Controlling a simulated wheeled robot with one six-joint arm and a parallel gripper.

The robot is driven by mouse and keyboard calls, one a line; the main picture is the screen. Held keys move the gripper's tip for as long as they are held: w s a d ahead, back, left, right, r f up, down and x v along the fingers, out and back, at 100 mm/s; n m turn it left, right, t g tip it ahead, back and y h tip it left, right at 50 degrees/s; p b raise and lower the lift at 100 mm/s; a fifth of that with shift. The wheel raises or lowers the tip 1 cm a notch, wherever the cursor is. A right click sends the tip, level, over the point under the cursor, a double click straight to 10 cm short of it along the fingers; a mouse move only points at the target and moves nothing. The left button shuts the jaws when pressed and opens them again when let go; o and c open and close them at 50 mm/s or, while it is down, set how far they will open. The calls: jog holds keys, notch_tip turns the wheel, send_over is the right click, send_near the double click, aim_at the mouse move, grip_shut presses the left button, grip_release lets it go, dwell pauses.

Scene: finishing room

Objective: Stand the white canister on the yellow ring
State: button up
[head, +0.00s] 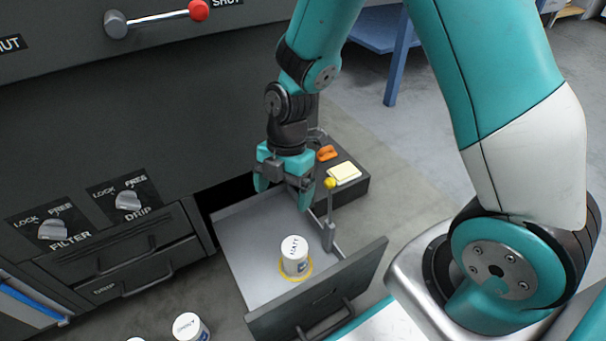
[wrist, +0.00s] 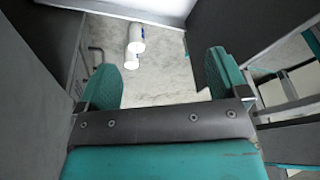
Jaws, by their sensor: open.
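The white canister (head: 295,256) stands upright in the open drawer, with dark lettering on its lid and a blue mark on its side. The yellow ring (head: 283,280) shows around the near side of its base. The canister appears to stand on the ring; the ring's far side is hidden. My gripper (head: 282,198) is above the drawer's far part, beyond the canister and apart from it. Its teal fingers are spread with nothing between them. The open fingers also show in the wrist view (wrist: 163,65).
A dark block (head: 347,187) carrying orange and pale yellow items stands behind. Other white canisters (head: 190,327) stand at bottom left. The drawer front (head: 320,295) faces my base.

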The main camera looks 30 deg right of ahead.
jog(key=s+a+r+m+t+y, duration=0.1)
jog(key=s+a+r+m, duration=0.1)
jog(key=s+r+m, duration=0.5)
jog(key=s+a+r+m, duration=0.1)
jog(key=s+r+m, duration=0.6)
jog(key=r, duration=0.6)
jog(key=shift+s+a+m+t+y, duration=0.35)
jog(key=shift+a+m+t+y, duration=0.05)
jog(key=shift+m, duration=1)
